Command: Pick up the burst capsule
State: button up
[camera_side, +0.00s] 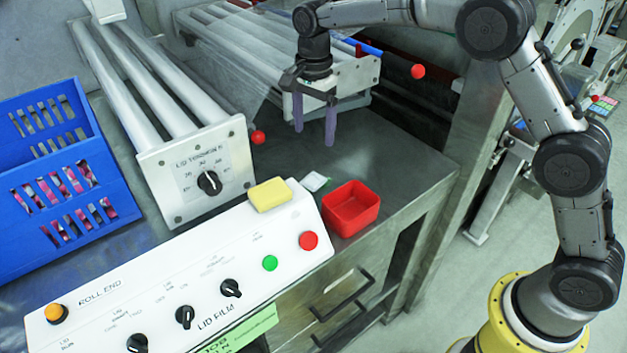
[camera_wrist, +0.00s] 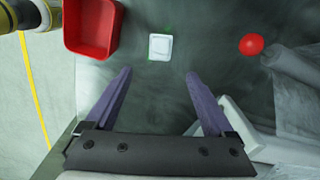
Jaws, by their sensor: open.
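The burst capsule looks to be the small white square piece (camera_side: 314,182) with a greenish edge, lying flat on the dark metal table beside the red bin. It also shows in the wrist view (camera_wrist: 160,47), ahead of my fingertips and roughly between their lines. My gripper (camera_side: 314,140) is open and empty, its two purple fingers pointing down above the table, behind the capsule in the side view. In the wrist view my gripper (camera_wrist: 158,85) has its fingers wide apart, with bare table between them.
A red open bin (camera_side: 351,208) stands close beside the capsule. A white control panel (camera_side: 190,275) with a yellow sponge-like block (camera_side: 270,194) lies in front. A red ball knob (camera_side: 258,137) and white rollers (camera_side: 150,85) are at left. A blue crate (camera_side: 50,180) stands far left.

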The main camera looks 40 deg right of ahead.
aim_at(313, 179)
notch_tip(313, 179, down, 13)
jog(key=shift+f, duration=0.2)
grip_shut()
dwell(0.7)
